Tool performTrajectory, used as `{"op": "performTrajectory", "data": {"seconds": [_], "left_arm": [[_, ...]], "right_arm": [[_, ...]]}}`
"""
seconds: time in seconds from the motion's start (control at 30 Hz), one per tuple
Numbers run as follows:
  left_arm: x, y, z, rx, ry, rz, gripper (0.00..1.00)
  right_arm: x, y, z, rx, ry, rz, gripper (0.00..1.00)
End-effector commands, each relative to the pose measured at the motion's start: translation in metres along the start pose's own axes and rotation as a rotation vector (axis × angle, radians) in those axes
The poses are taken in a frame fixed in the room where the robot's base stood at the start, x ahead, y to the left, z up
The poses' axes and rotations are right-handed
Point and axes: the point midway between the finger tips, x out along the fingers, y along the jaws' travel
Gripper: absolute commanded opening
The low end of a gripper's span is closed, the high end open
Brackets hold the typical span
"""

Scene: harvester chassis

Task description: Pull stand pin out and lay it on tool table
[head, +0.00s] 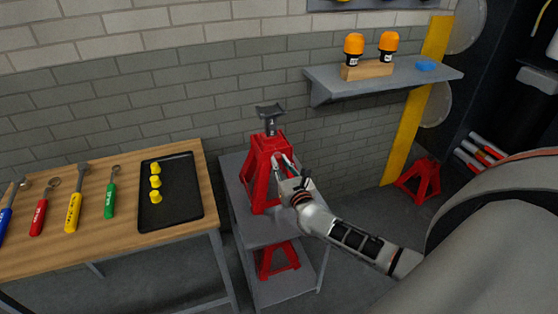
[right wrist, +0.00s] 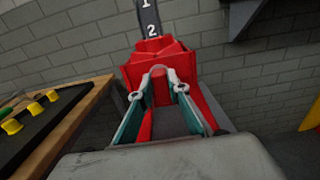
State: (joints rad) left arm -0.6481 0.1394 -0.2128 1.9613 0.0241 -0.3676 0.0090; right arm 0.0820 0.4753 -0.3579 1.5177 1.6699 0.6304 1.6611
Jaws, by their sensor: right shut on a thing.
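A red jack stand (head: 264,172) with a dark post and saddle on top stands on a grey cart. My right gripper (head: 283,160) reaches its right side. How far the pin sits in the stand is hidden. The wooden tool table (head: 105,245) is at the left. My left gripper is not in view.
On the table are several coloured-handled tools and a black tray (head: 182,205) with yellow caps (head: 155,182). A second red stand (head: 277,260) is on the cart's (head: 295,292) lower shelf. A grey wall shelf (head: 330,78) hangs above right. Wood around the tray is partly bare.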

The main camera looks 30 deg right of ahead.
Motion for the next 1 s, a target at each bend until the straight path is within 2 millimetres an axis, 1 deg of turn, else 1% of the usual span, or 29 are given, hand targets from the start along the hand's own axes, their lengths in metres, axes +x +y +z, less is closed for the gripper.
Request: {"op": "performTrajectory", "data": {"seconds": [0.1, 1.0], "left_arm": [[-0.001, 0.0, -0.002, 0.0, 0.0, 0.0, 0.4], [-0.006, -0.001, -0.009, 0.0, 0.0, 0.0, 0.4]], "right_arm": [[-0.005, 0.0, 0.002, 0.001, -0.003, 0.0, 0.0], [-0.046, 0.0, 0.001, 0.001, -0.002, 0.0, 0.0]]}}
